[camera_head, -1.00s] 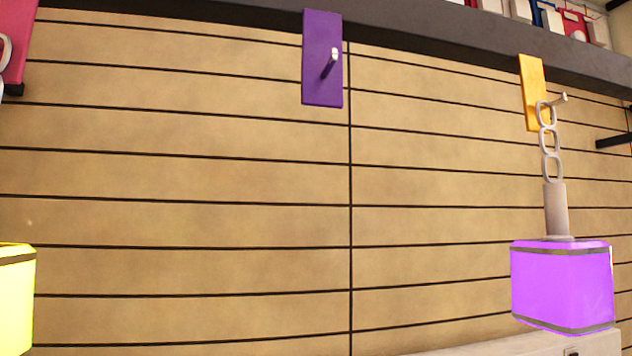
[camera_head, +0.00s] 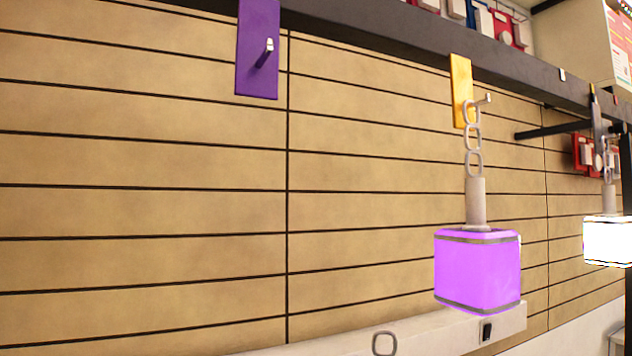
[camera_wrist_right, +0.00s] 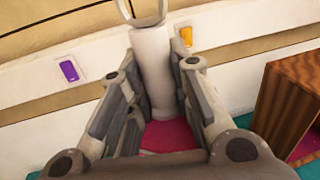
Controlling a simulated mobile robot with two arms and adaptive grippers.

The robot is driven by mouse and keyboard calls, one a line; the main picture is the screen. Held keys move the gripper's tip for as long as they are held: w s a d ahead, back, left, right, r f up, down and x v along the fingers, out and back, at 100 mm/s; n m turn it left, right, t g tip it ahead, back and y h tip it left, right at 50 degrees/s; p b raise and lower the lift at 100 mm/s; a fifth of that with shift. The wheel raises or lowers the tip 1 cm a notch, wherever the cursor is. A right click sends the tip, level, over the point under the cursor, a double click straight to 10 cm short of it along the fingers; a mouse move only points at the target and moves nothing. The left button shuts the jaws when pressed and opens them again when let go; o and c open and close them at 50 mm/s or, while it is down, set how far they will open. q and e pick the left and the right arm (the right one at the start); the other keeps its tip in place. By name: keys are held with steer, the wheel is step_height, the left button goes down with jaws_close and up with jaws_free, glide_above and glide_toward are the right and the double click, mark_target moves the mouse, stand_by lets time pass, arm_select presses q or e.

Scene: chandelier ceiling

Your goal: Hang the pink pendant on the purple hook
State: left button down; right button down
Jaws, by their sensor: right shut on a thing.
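The purple hook plate (camera_head: 258,50) is on the slatted wall at the upper left of the head view. Its short silver peg (camera_head: 266,51) is bare. In the right wrist view my right gripper (camera_wrist_right: 157,75) is shut on the pale stem (camera_wrist_right: 153,60) of the pink pendant. Its pink body (camera_wrist_right: 172,134) shows below the fingers, partly hidden. A chain ring (camera_wrist_right: 140,12) rises from the stem. A grey ring (camera_head: 383,343) shows at the bottom of the head view, low and right of the purple hook, apart from it. My left gripper is not in view.
A purple pendant (camera_head: 476,270) hangs by its chain from the yellow hook plate (camera_head: 461,90), right of the purple hook. A lit white pendant (camera_head: 607,240) hangs farther right. A pale ledge (camera_head: 440,335) runs below. The wall under the purple hook is clear.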

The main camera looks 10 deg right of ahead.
steer(key=s+a+r+n+g+y+p, duration=0.1)
steer(key=s+a+r+n+y, duration=0.2)
steer(key=r, duration=0.9)
steer(key=s+a+r+n+g+y+p, duration=0.1)
steer(key=s+a+r+y, duration=0.3)
steer(key=r, duration=0.9)
steer(key=s+a+r+n+g+y+p, duration=0.1)
steer(key=s+a+r, duration=0.25)
steer(key=s, duration=0.55)
steer(key=s+a+r+n+g+y+p, duration=0.1)
steer(key=s+a+r+n, duration=0.15)
steer(key=s+r, duration=0.4)
steer(key=shift+m, duration=0.45)
steer(key=w, duration=0.1)
steer(key=w+a+b, duration=0.1)
steer(key=w, duration=0.1)
steer(key=w+a+f, duration=0.1)
steer(key=shift+w, duration=0.25)
steer(key=shift+w, duration=0.1)
steer(key=shift+w+a, duration=0.1)
